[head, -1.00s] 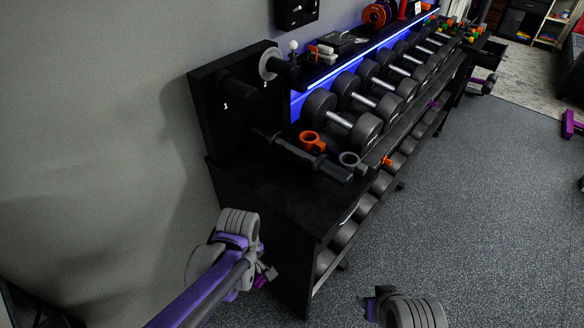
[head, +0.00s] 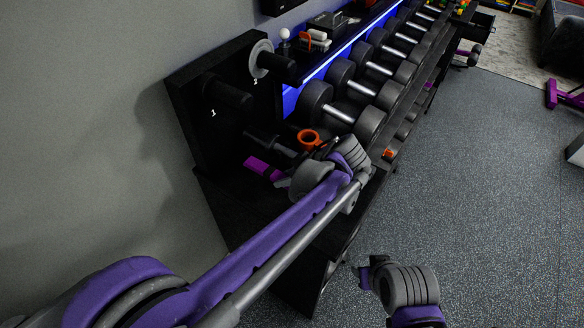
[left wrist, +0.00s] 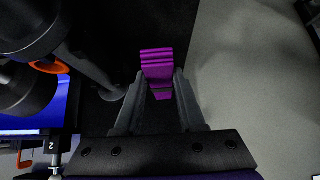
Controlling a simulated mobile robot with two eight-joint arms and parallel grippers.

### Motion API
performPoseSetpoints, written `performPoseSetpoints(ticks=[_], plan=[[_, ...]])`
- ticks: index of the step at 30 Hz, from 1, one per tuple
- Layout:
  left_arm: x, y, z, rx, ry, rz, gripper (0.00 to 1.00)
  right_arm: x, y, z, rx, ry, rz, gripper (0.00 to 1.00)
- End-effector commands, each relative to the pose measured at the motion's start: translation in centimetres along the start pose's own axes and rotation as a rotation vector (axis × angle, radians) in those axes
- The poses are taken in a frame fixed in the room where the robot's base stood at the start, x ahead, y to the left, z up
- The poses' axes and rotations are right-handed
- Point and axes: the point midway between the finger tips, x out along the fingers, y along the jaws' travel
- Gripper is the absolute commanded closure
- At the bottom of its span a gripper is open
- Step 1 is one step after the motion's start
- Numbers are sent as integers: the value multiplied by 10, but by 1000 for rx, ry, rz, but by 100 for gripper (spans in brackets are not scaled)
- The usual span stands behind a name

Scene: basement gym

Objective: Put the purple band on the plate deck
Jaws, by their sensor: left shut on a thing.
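The purple band (head: 264,169) is a small folded bright strip at the tip of my left gripper (head: 283,179). In the left wrist view the band (left wrist: 157,62) sits between the two grey fingers (left wrist: 157,92), which are shut on it. The plate deck (head: 222,186) is the black top at the near end of the rack, below the pegboard. The band is over this deck; I cannot tell whether it touches it. My left forearm hides much of the deck. My right gripper (head: 366,275) is low at the right over the floor, its fingers mostly hidden.
A black upright board (head: 205,125) with pegs marked 1 and 2 stands at the deck's back; a grey plate (head: 261,58) hangs on peg 2. Dumbbells (head: 340,112) line the rack.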

Motion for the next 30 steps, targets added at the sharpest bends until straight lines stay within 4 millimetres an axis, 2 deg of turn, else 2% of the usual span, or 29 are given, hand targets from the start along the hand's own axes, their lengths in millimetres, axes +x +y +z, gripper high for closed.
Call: performPoseSetpoints(ticks=[7,14,21,30], plan=[[33,1,29,1,6,-1,100,3,0,3,0,-2,0,55],[48,1,42,1,5,-1,100,4,0,4,0,-3,0,55],[72,1,62,1,5,-1,100,5,0,5,0,-4,0,55],[74,0,64,2,4,-1,100,6,0,6,0,-5,0,55]])
